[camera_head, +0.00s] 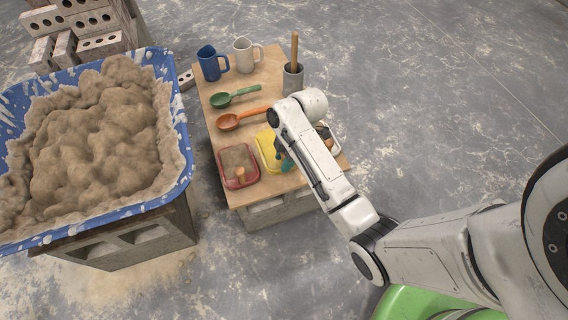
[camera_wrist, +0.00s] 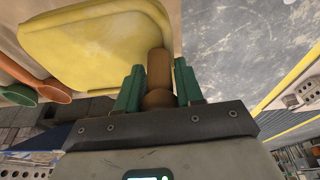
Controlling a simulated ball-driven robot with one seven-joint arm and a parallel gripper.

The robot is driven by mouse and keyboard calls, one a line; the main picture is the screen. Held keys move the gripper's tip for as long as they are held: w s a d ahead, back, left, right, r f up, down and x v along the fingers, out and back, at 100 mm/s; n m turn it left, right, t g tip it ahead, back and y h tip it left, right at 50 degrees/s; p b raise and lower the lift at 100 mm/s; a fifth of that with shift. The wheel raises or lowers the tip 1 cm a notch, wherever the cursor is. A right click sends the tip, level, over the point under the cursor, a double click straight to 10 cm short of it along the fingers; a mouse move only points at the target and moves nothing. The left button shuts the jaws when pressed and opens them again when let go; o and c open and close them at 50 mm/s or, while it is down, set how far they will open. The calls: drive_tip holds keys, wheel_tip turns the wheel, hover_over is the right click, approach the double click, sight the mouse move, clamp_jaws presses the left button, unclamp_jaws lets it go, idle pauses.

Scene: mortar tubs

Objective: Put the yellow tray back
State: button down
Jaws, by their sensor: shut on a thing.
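The yellow tray (camera_head: 267,150) is on or just above the wooden board, right beside the red tray; I cannot tell whether it touches the board. My arm hides its right part. In the wrist view the yellow tray (camera_wrist: 92,45) fills the upper left, with a brown wooden handle (camera_wrist: 158,72) at its edge. My gripper (camera_head: 285,161) is at the tray's right side. In the wrist view my gripper (camera_wrist: 157,80) has its green fingers shut on that handle, one on each side.
The wooden board (camera_head: 222,133) holds a red tray (camera_head: 238,178), an orange spoon (camera_head: 229,122), a green spoon (camera_head: 222,100), a blue mug (camera_head: 210,65), a white mug (camera_head: 244,55) and a grey cup (camera_head: 292,80). A blue tub (camera_head: 182,180) of mortar stands left. Open floor lies right.

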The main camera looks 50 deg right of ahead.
drive_tip(key=d+f, duration=0.1)
drive_tip(key=w+f+b, duration=0.1)
drive_tip(key=w+d+f, duration=0.1)
drive_tip(key=f, duration=0.1)
drive_tip(key=shift+d+f, duration=0.1)
drive_tip(key=shift+d, duration=0.25)
drive_tip(key=shift+d+f+b, duration=0.1)
drive_tip(key=shift+f+b, duration=0.8)
drive_tip(key=shift+f, duration=0.7)
drive_tip(key=shift+f, duration=0.1)
drive_tip(key=c, duration=0.7)
unclamp_jaws()
